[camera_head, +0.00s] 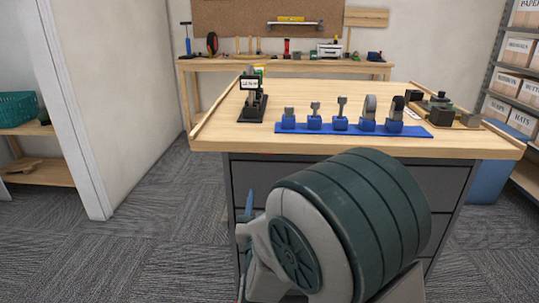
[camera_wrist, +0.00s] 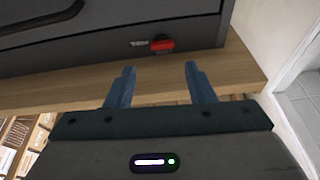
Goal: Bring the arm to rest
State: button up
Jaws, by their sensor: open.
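My gripper (camera_wrist: 160,68) shows in the wrist view with its two blue fingers apart and nothing between them. In the head view my folded arm fills the lower middle, in front of the workbench (camera_head: 200,137). A blue fingertip shows at the left of the arm; the rest of the gripper is mostly hidden.
On the bench are a blue rack (camera_head: 355,129) of several tools, a black stand (camera_head: 253,108) and a wooden board with dark blocks (camera_head: 445,113). A wall (camera_head: 95,80) stands at left, a box shelf (camera_head: 515,85) at right. Carpet (camera_head: 175,215) is clear left of the bench.

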jog(key=d+r+g+y+p, duration=0.3)
jog(key=d+r+g+p, duration=0.3)
jog(key=r+g+p, duration=0.5)
jog(key=s+d+r+g+h+p, duration=0.1)
jog(key=s+d+r+g+p, duration=0.2)
jog(key=s, duration=0.8)
jog(key=s+d+r+g+h+p, duration=0.1)
jog(key=s+d+r+g+p, duration=0.3)
jog(key=s+d+r+p, duration=0.3)
jog(key=s+d+p, duration=0.1)
jog(key=s+p, duration=0.2)
jog(key=p, duration=0.2)
jog(key=shift+s+d+r+n+g+h+p, duration=0.3)
jog(key=shift+s, duration=0.1)
